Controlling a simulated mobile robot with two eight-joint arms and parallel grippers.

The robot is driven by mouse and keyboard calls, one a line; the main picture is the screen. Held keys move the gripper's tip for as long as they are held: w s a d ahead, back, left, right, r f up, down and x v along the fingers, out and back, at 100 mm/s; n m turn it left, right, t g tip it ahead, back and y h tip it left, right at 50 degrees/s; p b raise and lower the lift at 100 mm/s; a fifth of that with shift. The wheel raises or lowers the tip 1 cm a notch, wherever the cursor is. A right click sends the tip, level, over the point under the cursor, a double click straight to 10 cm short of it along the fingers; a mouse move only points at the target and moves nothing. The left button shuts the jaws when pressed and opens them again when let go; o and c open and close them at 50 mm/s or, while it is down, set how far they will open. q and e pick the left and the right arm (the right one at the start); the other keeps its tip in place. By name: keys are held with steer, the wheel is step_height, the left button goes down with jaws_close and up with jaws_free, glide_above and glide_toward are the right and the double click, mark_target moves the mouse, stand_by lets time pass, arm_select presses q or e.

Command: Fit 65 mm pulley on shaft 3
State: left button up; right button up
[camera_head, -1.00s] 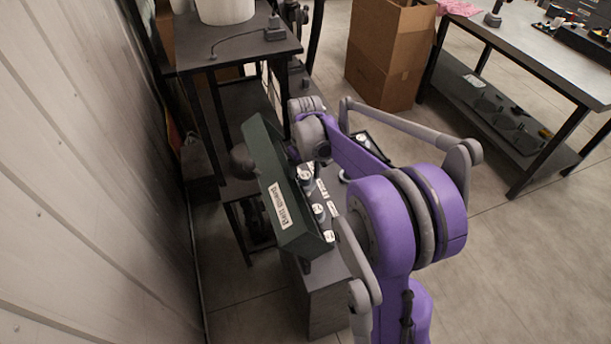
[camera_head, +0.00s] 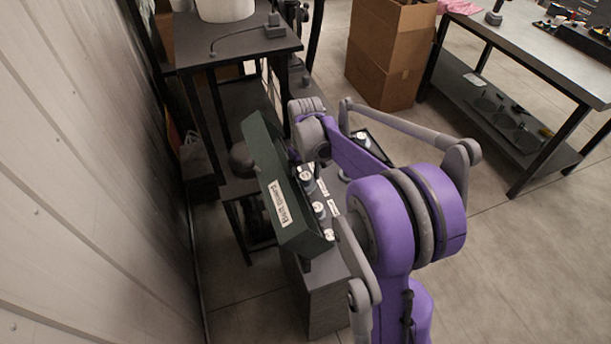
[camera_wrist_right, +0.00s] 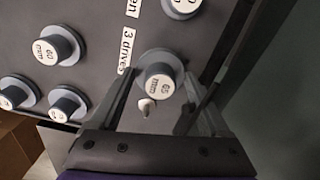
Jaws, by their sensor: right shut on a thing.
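The grey 65 mm pulley (camera_wrist_right: 160,82), with a white top marked "65 mm", sits between the fingers of my right gripper (camera_wrist_right: 166,72) in the right wrist view. The gripper is shut on it. A small pale peg (camera_wrist_right: 147,106) shows just below the pulley in that view; whether it is a shaft, and which one, I cannot tell. The dark panel (camera_wrist_right: 90,18) carries a label "3 drives" (camera_wrist_right: 127,60) left of the pulley. In the head view my right wrist (camera_head: 310,138) is over the bench, and its fingers are hidden. My left gripper is not in view.
A 60 mm pulley (camera_wrist_right: 47,51) and several others stand on the panel left of the gripper. A table (camera_head: 240,48), cardboard box (camera_head: 385,55) and workbench (camera_head: 520,50) stand farther back.

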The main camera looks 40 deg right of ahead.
steer(key=shift+f+b, duration=0.7)
steer(key=shift+f, duration=0.6)
stand_by(0.4)
steer(key=o, duration=1.3)
steer(key=shift+r, duration=0.1)
step_height(320, 180, up, 11)
steer(key=shift+f, duration=0.15)
